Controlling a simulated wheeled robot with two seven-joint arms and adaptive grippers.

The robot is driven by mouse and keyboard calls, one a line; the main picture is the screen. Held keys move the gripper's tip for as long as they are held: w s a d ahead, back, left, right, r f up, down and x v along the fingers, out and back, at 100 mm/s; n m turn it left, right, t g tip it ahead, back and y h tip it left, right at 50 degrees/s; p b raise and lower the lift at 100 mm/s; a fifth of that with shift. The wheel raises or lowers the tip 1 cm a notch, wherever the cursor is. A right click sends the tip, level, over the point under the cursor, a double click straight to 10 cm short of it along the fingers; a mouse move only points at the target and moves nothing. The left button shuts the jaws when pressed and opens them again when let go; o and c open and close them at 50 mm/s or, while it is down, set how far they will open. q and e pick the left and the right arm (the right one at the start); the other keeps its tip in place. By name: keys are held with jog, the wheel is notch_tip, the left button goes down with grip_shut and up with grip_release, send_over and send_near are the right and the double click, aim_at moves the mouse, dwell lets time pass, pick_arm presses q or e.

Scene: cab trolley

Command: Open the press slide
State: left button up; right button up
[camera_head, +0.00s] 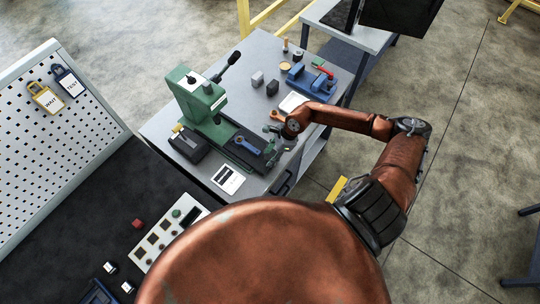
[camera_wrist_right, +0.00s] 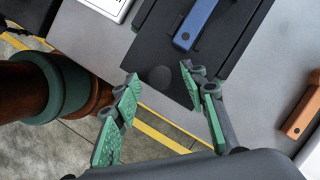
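The green press (camera_head: 190,93) stands on the grey trolley top, with its dark slide (camera_head: 224,134) running out toward the lower right. A blue part with a light end (camera_head: 244,143) lies on the slide; it also shows in the right wrist view (camera_wrist_right: 196,22). My right gripper (camera_head: 276,132) is beside the slide's outer end. In the right wrist view its green fingers (camera_wrist_right: 158,80) are spread apart, on either side of a dark rounded knob (camera_wrist_right: 160,76) at the slide's edge. I cannot tell whether they touch it. My left gripper is not in view.
A white card (camera_head: 227,179) lies in front of the press, and a black box (camera_head: 188,144) stands left of the slide. A blue vise-like fixture (camera_head: 311,82) and small blocks sit farther back. A button panel (camera_head: 165,236) is at the lower left.

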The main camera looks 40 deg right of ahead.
jog(key=shift+r, duration=0.1)
jog(key=v, duration=1.1)
jog(key=shift+d+r, duration=0.2)
jog(key=shift+r, duration=0.15)
jog(key=shift+a, duration=0.1)
